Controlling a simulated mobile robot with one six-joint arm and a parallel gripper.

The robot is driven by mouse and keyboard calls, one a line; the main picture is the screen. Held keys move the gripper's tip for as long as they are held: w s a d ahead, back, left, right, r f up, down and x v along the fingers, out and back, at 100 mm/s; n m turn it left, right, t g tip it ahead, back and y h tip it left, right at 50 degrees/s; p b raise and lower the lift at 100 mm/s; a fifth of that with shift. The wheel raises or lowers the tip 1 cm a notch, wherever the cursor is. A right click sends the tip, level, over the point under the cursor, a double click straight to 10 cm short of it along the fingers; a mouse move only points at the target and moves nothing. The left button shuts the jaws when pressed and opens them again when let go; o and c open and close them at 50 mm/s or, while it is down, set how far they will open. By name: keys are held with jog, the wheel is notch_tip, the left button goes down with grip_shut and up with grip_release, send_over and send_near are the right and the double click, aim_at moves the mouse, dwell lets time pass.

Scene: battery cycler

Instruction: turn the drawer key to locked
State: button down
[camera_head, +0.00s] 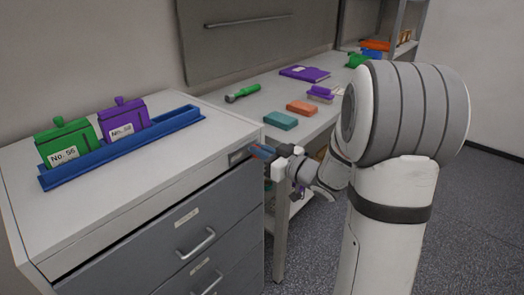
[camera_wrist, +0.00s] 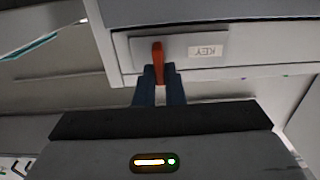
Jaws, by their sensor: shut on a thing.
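The drawer key (camera_wrist: 158,55) is a small orange-red handle on a pale plate marked KEY at the cabinet's top edge. In the wrist view, my gripper (camera_wrist: 160,75) has its blue fingers closed on the key's end. In the head view, my gripper (camera_head: 262,152) is at the right end of the cabinet front, and its fingers hide the key there. The grey drawer (camera_head: 190,238) below is closed flush with the cabinet front.
A blue rack (camera_head: 75,172) on the cabinet top holds a green pack (camera_head: 65,141) and a purple pack (camera_head: 122,120).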

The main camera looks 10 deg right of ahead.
jog(key=shift+f+n+b, duration=0.1)
jog(key=shift+n+b, duration=0.3)
jog(key=shift+b, duration=0.1)
jog(key=n+b, duration=0.2)
jog(key=b, duration=0.1)
jog(key=n+b, duration=0.6)
jog(key=shift+s+a+f+b, duration=0.25)
jog(key=shift+a+f+b, duration=0.05)
jog(key=shift+a+b, duration=0.1)
jog(key=n+b, duration=0.5)
jog(key=b, duration=0.1)
jog(key=shift+f, duration=0.2)
jog(key=n+b, duration=0.3)
jog(key=shift+s+n, duration=0.1)
jog(key=shift+n, duration=0.3)
jog(key=shift+n+b, duration=0.3)
jog(key=shift+b, duration=0.1)
jog(key=c, duration=1.5)
grip_release()
jog(key=shift+a, duration=0.1)
